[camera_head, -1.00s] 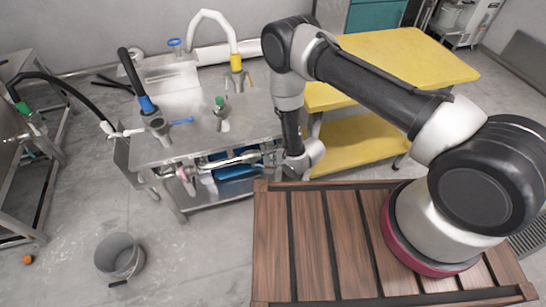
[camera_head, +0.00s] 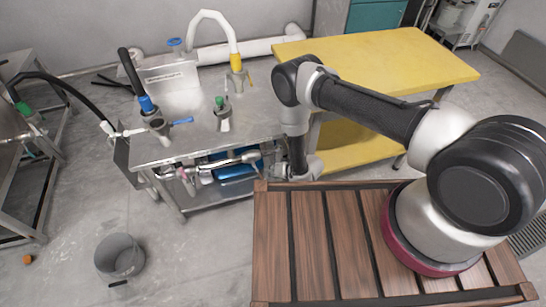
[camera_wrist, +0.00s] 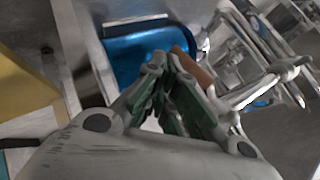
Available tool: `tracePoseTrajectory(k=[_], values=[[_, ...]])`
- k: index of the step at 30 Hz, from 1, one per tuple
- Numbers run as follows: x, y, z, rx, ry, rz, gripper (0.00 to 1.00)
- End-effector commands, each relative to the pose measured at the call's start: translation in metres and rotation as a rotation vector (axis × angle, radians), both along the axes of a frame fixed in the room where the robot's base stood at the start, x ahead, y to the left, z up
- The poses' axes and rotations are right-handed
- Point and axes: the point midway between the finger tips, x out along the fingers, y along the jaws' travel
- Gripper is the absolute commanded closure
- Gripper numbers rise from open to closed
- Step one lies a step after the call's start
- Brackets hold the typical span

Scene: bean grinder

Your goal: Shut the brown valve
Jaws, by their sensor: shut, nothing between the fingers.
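A brown valve handle (camera_wrist: 193,67) shows in the wrist view as a flat, slanted bar just right of my fingertips. My gripper (camera_wrist: 168,62) is shut and empty, with its fingertips close together at the left side of the handle. I cannot tell whether they touch it. The handle's lower part is partly hidden by my right finger. In the head view my wrist is low at the right end of the steel bench's pipework, and I cannot make out my fingertips or the brown handle there.
Metal pipes (camera_wrist: 262,72) run right of the handle, and a blue tray (camera_wrist: 135,58) lies behind my fingers. The steel bench (camera_head: 190,130) and a yellow table (camera_head: 400,60) flank my arm. A grey bucket (camera_head: 119,258) stands on open floor at the left.

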Motion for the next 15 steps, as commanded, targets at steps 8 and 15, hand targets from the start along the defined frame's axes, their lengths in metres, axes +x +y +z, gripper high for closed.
tracePoseTrajectory(k=[8,15], values=[[-0.003,0.012,-0.009,0.001,-0.001,0.001,1.00],[-0.005,0.016,-0.013,0.000,0.000,0.000,1.00]])
